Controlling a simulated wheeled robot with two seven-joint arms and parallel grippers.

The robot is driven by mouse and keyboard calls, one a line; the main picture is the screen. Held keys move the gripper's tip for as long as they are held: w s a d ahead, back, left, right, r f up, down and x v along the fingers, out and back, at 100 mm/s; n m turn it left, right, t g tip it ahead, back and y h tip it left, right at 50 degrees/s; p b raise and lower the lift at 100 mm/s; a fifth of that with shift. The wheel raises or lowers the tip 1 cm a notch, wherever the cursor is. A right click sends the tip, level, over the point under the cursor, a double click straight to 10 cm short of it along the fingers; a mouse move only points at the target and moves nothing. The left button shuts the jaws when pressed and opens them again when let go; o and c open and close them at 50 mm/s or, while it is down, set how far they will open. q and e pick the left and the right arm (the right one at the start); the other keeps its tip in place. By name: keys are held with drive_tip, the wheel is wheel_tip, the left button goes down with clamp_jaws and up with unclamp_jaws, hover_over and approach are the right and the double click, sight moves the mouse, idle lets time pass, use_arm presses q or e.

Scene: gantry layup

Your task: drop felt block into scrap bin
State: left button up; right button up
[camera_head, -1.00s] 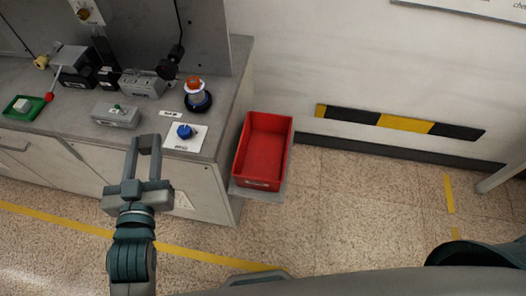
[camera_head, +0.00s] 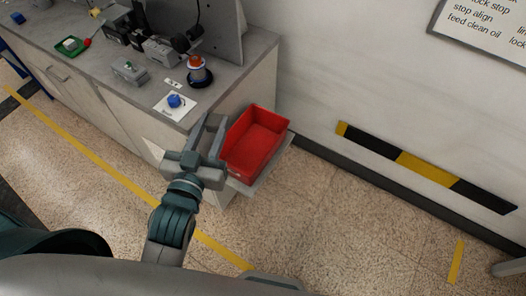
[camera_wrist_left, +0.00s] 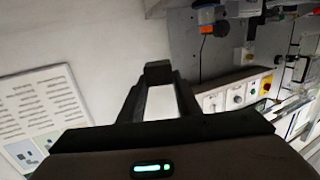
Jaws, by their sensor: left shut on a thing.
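My left gripper (camera_head: 211,119) is shut on a small dark block, which I take to be the felt block. The block (camera_wrist_left: 158,70) shows between the fingertips in the left wrist view; in the head view it is hard to make out. The red open bin (camera_head: 256,140), which I take to be the scrap bin, sits on a small shelf at the right end of the bench. It looks empty. In the head view the gripper's fingertips appear just left of the bin's left rim; their height above it is hard to tell.
The grey bench (camera_head: 140,92) carries a blue knob (camera_head: 174,101) on a white card, a reel with an orange top (camera_head: 196,64), a green tray (camera_head: 70,45) and several devices. The wall with a striped strip (camera_head: 425,167) stands behind the bin.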

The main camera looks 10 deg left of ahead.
use_arm(q)
drive_tip(key=shift+d, duration=0.2)
use_arm(e)
drive_tip(key=shift+d, duration=0.2)
drive_tip(key=shift+a, duration=0.2)
